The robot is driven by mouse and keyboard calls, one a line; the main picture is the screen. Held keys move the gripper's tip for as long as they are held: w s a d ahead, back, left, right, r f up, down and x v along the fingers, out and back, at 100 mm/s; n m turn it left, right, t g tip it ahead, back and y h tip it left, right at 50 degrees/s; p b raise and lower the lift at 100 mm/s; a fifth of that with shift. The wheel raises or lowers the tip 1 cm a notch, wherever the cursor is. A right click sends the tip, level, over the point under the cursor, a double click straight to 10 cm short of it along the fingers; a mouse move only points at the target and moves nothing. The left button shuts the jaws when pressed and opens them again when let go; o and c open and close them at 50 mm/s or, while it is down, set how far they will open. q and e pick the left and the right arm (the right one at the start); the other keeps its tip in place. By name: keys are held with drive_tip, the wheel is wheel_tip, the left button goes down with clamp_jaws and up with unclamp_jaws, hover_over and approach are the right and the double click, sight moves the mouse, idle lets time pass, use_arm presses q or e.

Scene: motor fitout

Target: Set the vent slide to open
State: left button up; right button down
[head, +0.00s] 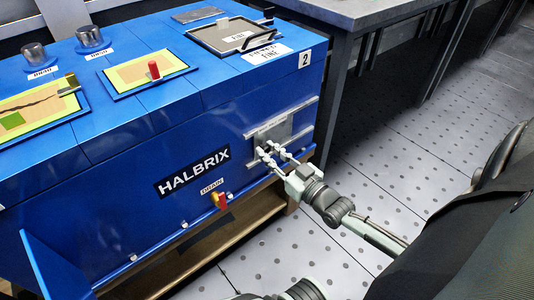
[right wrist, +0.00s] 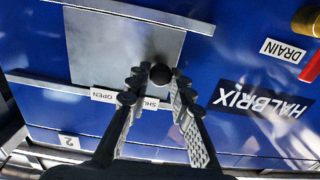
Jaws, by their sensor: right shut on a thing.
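The vent slide is a bare grey metal plate (head: 277,134) between two rails on the blue machine's front. In the right wrist view the plate (right wrist: 115,50) carries a round black knob (right wrist: 160,75) near its right edge. A white label (right wrist: 105,96) beside the plate reads OPEN and, partly hidden by a finger, what looks like SHUT; the knob is nearer the SHUT end. My right gripper (head: 268,155) is in front of the plate, its fingertips (right wrist: 158,78) closed around the knob.
The blue HALBRIX machine (head: 130,165) has a red drain handle (head: 222,200) left of my right gripper. An open blue door (head: 55,265) stands out at lower left. A grey table (head: 350,12) stands behind. The perforated floor (head: 400,150) to the right is clear.

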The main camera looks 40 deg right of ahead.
sight(286, 130)
drive_tip(key=d, duration=0.9)
drive_tip(key=shift+w+d, duration=0.3)
drive_tip(key=shift+w, duration=0.05)
drive_tip(key=c, duration=1.4)
unclamp_jaws()
drive_tip(key=shift+d, duration=0.1)
drive_tip(key=shift+o, duration=0.3)
drive_tip(key=shift+s, duration=0.1)
drive_tip(key=shift+s+f, duration=0.1)
drive_tip(key=shift+s, duration=0.2)
drive_tip(key=s, duration=1.1)
drive_tip(key=shift+d, duration=0.4)
